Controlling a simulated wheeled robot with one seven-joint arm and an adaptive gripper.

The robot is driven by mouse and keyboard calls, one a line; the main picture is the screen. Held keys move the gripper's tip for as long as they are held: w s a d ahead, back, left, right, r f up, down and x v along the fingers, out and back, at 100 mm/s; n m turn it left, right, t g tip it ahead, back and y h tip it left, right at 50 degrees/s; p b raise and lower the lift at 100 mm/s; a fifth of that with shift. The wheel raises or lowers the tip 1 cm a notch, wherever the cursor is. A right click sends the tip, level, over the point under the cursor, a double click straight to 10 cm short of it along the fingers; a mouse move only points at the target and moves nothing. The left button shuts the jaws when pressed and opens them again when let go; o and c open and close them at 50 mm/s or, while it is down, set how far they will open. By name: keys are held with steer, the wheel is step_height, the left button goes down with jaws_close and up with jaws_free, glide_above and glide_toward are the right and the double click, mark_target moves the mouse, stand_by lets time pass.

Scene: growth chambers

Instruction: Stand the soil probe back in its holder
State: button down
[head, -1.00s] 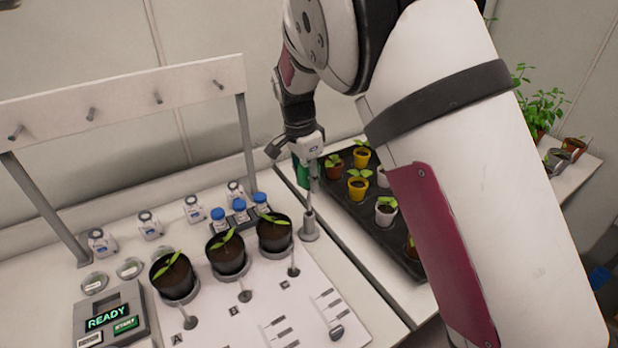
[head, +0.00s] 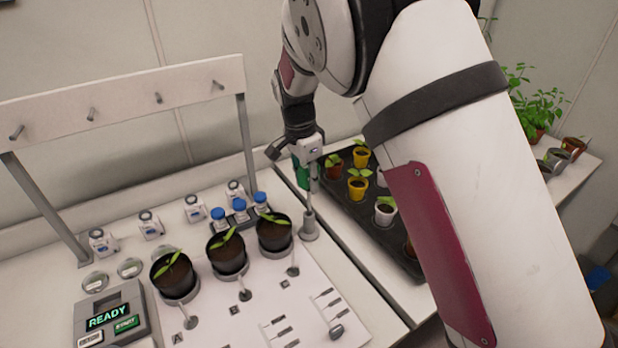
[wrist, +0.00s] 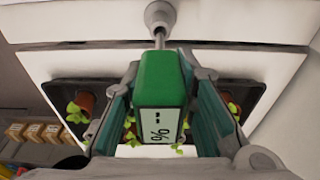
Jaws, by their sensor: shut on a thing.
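The soil probe has a green handle (wrist: 160,80) with a small display showing "- %" and a thin grey shaft (wrist: 160,38). My gripper (wrist: 158,110) is shut on the handle, one finger on each side, in the wrist view. In the head view my gripper (head: 303,160) holds the green probe (head: 303,177) roughly upright above the holder. The holder is a grey cylinder with a wider base (head: 309,229), also in the wrist view (wrist: 160,14). The shaft runs down to the holder's mouth and its tip is hidden there; how deep it sits I cannot tell.
Three potted seedlings (head: 227,258) stand left of the holder, with blue-capped vials (head: 239,212) behind them. A black tray (head: 404,255) of small pots lies to the right. A pegged rack (head: 130,97) stands at the back left, and a READY device (head: 112,315) at the front left.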

mark_target(310, 209)
steer(key=shift+f, duration=0.6)
steer(key=shift+f, duration=1)
steer(key=shift+f, duration=0.7)
steer(key=shift+f+b, duration=0.45)
steer(key=shift+f, duration=0.7)
steer(key=c, duration=1.2)
jaws_free()
